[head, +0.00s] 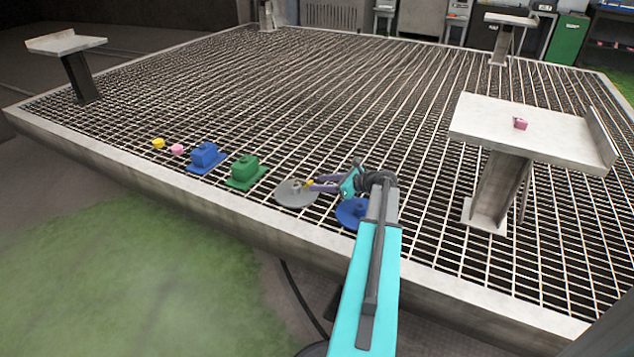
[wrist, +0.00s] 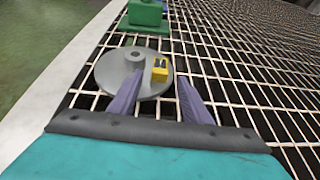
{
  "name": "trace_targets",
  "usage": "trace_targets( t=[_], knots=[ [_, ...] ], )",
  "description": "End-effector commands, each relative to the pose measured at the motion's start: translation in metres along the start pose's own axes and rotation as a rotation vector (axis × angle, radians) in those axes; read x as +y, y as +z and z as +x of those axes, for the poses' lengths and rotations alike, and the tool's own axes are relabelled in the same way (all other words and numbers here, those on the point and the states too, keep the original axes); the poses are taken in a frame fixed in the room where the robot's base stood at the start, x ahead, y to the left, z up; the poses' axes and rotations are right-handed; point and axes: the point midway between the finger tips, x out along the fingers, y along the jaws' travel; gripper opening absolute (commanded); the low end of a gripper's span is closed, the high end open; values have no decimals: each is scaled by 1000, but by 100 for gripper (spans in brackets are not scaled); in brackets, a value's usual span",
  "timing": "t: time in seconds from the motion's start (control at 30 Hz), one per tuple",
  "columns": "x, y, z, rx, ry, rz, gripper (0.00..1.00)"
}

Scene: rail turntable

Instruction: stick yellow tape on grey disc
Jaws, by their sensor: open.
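The grey disc (head: 296,194) lies on the grating near its front edge, with a raised hub in its middle. It also shows in the wrist view (wrist: 112,70). A small yellow tape piece (wrist: 160,69) sits on the disc's right part, beside the hub, in the wrist view; in the head view it (head: 309,183) is small, at the gripper's tips. My gripper (head: 316,185) reaches in from the right.
A green block (head: 245,172) and a blue block (head: 206,157) stand left of the disc, then pink (head: 177,149) and yellow (head: 158,143) pieces. A blue disc (head: 351,212) lies under my arm. A raised table (head: 480,120) at right holds a pink piece (head: 520,124).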

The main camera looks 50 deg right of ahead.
Motion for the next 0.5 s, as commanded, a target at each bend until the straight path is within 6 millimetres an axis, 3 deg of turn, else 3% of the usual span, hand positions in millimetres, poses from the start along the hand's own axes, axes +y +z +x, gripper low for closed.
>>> trace_targets(
  t=[0.5],
  knots=[
    [0,2,-84,1,-1,1,44]
  ],
)
